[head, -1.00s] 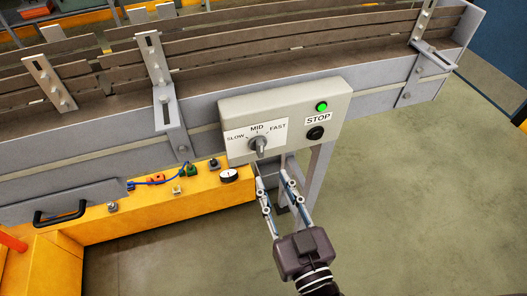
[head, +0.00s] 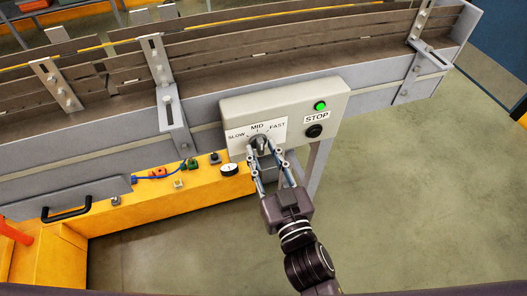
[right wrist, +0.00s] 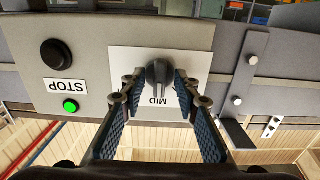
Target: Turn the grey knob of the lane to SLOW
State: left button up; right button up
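The grey knob (head: 261,145) sits on a white dial plate marked SLOW, MID and FAST, on the front of a pale control box (head: 297,98). It also shows in the right wrist view (right wrist: 158,74), where the picture is upside down, and it points at MID. My right gripper (head: 262,153) is at the knob with one finger on each side. In the right wrist view the fingers (right wrist: 158,88) are apart, with a small gap on either side of the knob. My left gripper is not in view.
A STOP button (head: 314,131) and a lit green lamp (head: 320,106) are on the right of the box. The conveyor lane (head: 300,50) runs behind it. A yellow cabinet (head: 150,210) with small knobs and a gauge stands at lower left. The floor to the right is clear.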

grip_shut()
jog(key=shift+n, duration=0.3)
jog(key=n+p, duration=0.1)
jog(key=n, duration=0.2)
jog(key=shift+n, duration=0.3)
jog(key=shift+n+p, duration=0.55)
jog(key=shift+n, duration=1.65)
grip_release()
jog(key=v, duration=1.2)
